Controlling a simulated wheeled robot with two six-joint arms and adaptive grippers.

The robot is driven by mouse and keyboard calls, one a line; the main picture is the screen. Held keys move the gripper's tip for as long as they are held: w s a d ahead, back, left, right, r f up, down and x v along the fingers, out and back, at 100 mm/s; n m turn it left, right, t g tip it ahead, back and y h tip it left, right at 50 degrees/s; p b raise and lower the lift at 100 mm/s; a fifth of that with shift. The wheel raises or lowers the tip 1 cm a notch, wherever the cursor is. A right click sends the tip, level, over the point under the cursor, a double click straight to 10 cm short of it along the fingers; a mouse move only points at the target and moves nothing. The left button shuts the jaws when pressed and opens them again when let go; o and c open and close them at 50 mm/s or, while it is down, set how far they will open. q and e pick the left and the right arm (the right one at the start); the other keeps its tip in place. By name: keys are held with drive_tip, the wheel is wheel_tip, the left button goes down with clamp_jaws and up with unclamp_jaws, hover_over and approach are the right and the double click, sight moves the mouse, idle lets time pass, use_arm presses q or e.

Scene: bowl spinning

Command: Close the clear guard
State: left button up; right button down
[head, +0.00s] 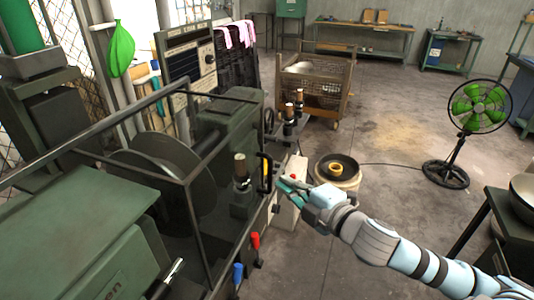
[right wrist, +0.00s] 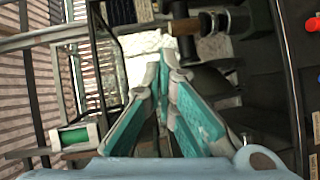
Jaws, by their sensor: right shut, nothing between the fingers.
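The clear guard shows in the head view as a dark metal frame (head: 197,232) around the spinning machine, on the left. Its panes are so clear that I can hardly see them. A black and yellow upright handle (head: 265,172) stands at the right side of the machine. I cannot tell whether it belongs to the guard. My right gripper (head: 283,186) is shut and empty, just right of and slightly below the handle, pointing left. Whether it touches the handle is unclear. In the right wrist view, its teal fingers (right wrist: 168,68) meet at the tips. My left gripper is not in view.
A red lever (head: 255,240) and a blue lever (head: 238,272) stand at the machine's front. A round dark dish (head: 336,166) on a pale drum stands beyond my right gripper. A green fan (head: 480,105) stands at right. The floor between is mostly clear.

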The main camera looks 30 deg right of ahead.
drive_tip(key=b, duration=0.1)
approach(256, 154)
drive_tip(key=w+a, duration=0.2)
drive_tip(key=a, duration=0.1)
drive_tip(key=shift+w+d+f, duration=0.2)
drive_tip(key=shift+w+d, duration=0.75)
drive_tip(key=shift+d, duration=0.1)
drive_tip(key=shift+w+d, duration=0.1)
drive_tip(key=shift+d, duration=0.1)
drive_tip(key=shift+b, duration=0.35)
drive_tip(key=w+d+b, duration=0.3)
drive_tip(key=w+d, duration=0.1)
drive_tip(key=shift+d, duration=0.4)
